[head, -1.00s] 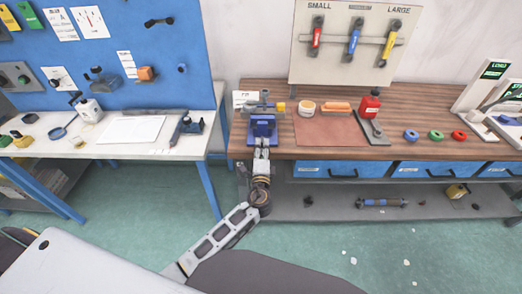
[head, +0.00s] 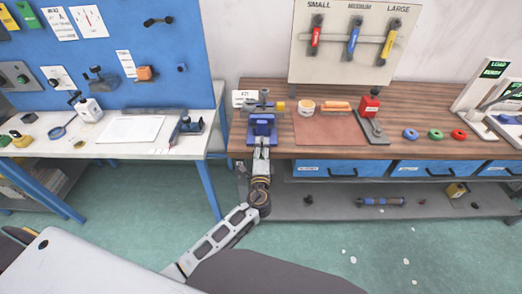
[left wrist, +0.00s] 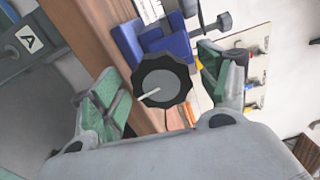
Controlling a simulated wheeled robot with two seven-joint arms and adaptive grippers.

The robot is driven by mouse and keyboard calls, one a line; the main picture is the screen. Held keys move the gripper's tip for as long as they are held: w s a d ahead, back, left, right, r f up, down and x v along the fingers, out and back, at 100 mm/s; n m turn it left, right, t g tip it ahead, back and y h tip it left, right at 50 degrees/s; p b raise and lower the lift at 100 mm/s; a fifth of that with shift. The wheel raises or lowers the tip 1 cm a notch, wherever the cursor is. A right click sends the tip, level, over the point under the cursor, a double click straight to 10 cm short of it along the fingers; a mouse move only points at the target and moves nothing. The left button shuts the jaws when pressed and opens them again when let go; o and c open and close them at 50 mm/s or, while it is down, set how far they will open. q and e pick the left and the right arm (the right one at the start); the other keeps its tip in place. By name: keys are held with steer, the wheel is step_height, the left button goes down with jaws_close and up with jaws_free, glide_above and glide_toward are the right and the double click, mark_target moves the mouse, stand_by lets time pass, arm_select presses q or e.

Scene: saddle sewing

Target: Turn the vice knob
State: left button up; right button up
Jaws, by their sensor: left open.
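The blue vice (head: 263,128) sits at the front left edge of the wooden workbench. Its dark, lobed knob with a pale pointer line (left wrist: 162,82) faces the camera in the left wrist view, with blue vice parts (left wrist: 165,45) behind it. My left gripper (left wrist: 160,85) is open, with its green-padded fingers on either side of the knob. Gaps show between the pads and the knob, so it is not gripped. In the head view my left arm reaches up to the vice front, and its wrist hides the knob. My right gripper is not in view.
A tool board (head: 345,65) stands behind. A white table (head: 120,150) is to the left, with a gap between.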

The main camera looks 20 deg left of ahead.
arm_select(q)
steer(key=v, duration=1.1)
steer(key=shift+s, duration=0.3)
steer(key=shift+d+r, duration=0.1)
